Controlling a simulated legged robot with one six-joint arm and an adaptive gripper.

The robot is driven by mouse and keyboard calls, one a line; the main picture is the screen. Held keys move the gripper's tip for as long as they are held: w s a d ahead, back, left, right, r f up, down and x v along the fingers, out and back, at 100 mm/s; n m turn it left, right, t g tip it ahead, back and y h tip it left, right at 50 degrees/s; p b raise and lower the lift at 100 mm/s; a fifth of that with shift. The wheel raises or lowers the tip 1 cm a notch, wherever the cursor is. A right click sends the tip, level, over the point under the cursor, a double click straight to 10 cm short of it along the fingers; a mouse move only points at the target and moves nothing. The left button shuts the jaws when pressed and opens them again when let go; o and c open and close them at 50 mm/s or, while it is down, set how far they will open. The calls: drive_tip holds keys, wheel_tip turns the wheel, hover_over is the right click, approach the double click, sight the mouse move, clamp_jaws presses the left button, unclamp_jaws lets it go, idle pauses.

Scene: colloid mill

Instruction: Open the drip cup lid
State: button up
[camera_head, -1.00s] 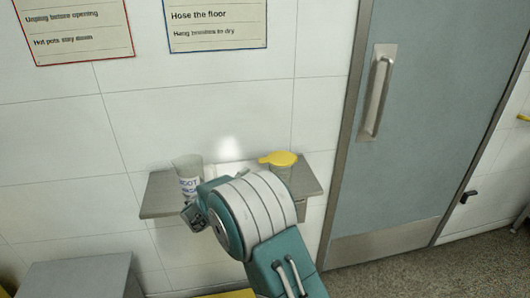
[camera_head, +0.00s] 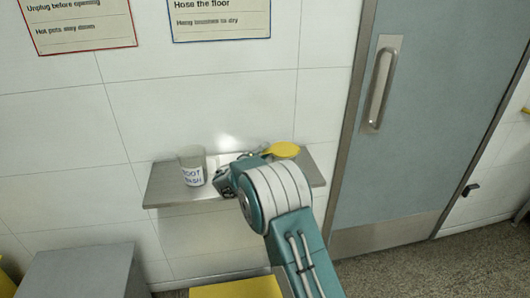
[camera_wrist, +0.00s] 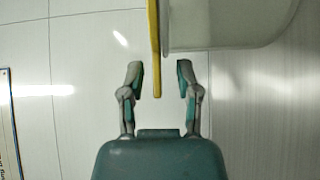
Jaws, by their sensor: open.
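The yellow drip cup lid (camera_head: 284,150) lies flat and closed on its cup at the right of the wall shelf. In the wrist view the lid (camera_wrist: 154,40) is seen edge-on as a thin yellow strip, with the pale cup (camera_wrist: 225,25) on its right side. My gripper (camera_wrist: 161,75) is open, and the lid's tab end reaches down between its two fingers. A gap shows on both sides of the tab, so I see no contact. In the head view my arm hides the cup body and the fingers.
A grey shelf (camera_head: 165,190) carries a pale cup labelled "BOOT WASH" (camera_head: 191,168) to the left of my wrist. A tiled wall stands behind, with two signs above. A grey door (camera_head: 410,130) is to the right. A grey box (camera_head: 75,272) and yellow surface (camera_head: 237,288) are below.

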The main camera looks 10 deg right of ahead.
clamp_jaws()
